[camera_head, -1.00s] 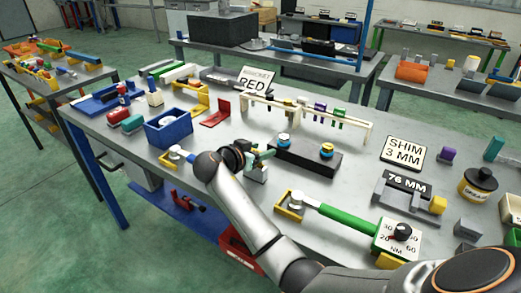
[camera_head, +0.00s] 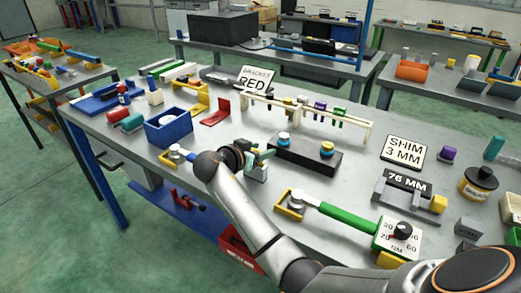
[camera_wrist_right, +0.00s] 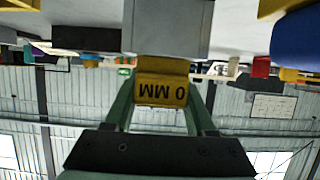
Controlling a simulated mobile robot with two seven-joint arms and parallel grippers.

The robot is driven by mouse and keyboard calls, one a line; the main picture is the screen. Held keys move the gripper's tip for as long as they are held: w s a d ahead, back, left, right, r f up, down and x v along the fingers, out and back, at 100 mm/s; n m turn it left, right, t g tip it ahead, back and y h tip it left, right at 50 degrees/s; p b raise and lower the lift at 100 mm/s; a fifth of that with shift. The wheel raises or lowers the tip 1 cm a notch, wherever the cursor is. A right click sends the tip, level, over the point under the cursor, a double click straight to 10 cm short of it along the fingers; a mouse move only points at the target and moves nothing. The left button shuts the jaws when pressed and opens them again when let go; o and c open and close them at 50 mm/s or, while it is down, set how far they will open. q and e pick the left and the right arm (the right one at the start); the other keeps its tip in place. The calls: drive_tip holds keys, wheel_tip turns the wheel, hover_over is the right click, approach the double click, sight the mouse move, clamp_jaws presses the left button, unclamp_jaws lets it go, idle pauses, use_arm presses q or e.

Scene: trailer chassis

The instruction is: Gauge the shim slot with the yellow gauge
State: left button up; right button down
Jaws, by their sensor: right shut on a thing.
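My right gripper (camera_head: 263,158) has green fingers and stands over the near middle of the workbench. In the right wrist view the gripper (camera_wrist_right: 160,100) is shut on the yellow gauge (camera_wrist_right: 162,92), whose visible lettering reads "0 MM" upside down. The gauge's far end meets or lies close to a grey block (camera_wrist_right: 166,28). A small grey block (camera_head: 258,174) also shows beside the fingers in the head view. The slot opening is hidden, so I cannot tell whether the gauge is in it. In the head view I cannot make out the gauge. My left gripper is not in view.
A black block with two round fittings (camera_head: 308,156) stands just right of the gripper, a blue bin (camera_head: 168,132) to its left. A torque wrench with a green handle (camera_head: 346,217) lies nearer the front. A "SHIM 3 MM" sign (camera_head: 405,153) and "76 MM" fixture (camera_head: 408,187) stand right.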

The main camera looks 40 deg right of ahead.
drive_tip(key=shift+r, duration=0.15)
wheel_tip(320, 180, up, 8)
drive_tip(key=p, duration=0.5)
drive_tip(key=shift+p, duration=0.35)
idle(0.4)
idle(0.5)
